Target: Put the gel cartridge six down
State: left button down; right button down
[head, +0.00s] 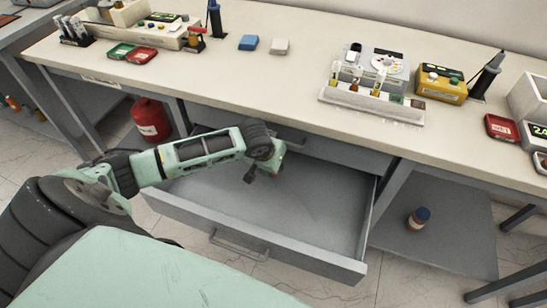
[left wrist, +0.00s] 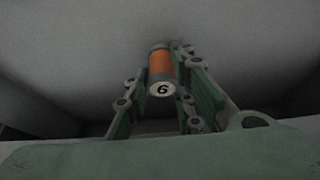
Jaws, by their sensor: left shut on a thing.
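The gel cartridge six (left wrist: 161,62) is an orange cylinder with dark bands and a white end marked "6"; it shows in the left wrist view. My left gripper (left wrist: 160,78) is shut on it, with the green fingers on either side. In the head view my left gripper (head: 264,168) is over the open grey drawer (head: 315,215), toward its back left. The cartridge is hard to make out there, hidden by the gripper. I cannot tell how high it is above the drawer floor. My right gripper is not in view.
The drawer looks empty, with free room to the right. The bench top (head: 240,75) overhangs its back. A rack with vials (head: 375,95), a yellow device (head: 441,84) and blue and grey blocks stand on the bench. A red canister (head: 151,120) and a capped jar (head: 418,218) are below.

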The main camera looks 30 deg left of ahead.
pick_arm(q)
jog(key=shift+f, duration=0.55)
jog(key=c, duration=1.5)
grip_release()
jog(key=shift+s, duration=0.1)
jog(key=shift+f, duration=0.1)
jog(key=shift+r, duration=0.3)
jog(key=v, duration=0.8)
jog(key=p+v, duration=0.1)
jog(key=v, duration=0.3)
jog(key=shift+r, duration=0.45)
